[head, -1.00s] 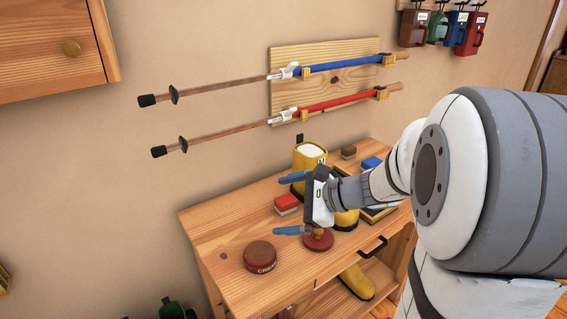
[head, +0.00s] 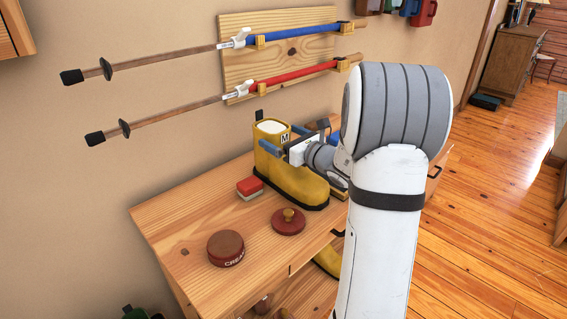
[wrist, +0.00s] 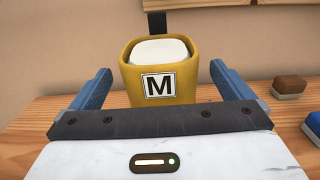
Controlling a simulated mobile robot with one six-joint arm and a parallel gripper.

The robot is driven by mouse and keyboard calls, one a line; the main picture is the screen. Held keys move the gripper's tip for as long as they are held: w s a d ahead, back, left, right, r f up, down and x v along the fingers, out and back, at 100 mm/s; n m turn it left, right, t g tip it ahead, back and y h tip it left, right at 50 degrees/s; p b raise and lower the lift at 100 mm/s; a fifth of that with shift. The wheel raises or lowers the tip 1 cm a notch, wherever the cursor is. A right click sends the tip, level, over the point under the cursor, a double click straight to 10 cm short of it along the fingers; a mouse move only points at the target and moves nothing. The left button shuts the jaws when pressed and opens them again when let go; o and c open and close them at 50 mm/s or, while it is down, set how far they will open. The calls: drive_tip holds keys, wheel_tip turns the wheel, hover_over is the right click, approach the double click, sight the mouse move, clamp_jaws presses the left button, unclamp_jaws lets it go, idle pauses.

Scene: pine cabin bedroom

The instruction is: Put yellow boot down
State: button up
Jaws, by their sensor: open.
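A yellow boot (head: 292,182) with a dark sole and pale stuffing in its top stands upright on the wooden bench (head: 190,215). In the wrist view the boot's shaft (wrist: 133,80) faces me with an "M" label. My gripper (head: 283,137) is at the upper shaft. Its blue fingers are open, one on each side of the boot in the wrist view (wrist: 160,70), with gaps visible between them and the boot. My arm hides part of the bench to the right. A second yellow boot (head: 328,262) is partly visible on the shelf below.
A red and white block (head: 249,188), a red round item with a knob (head: 288,221) and a cream tin (head: 226,248) lie on the bench. A brown brush (wrist: 289,86) is right of the boot. The bench's front-left is clear.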

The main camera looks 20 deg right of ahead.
drive_tip(key=x, duration=0.2)
drive_tip(key=shift+w+a, duration=0.1)
drive_tip(key=shift+w, duration=0.1)
drive_tip(key=shift+c, duration=0.3)
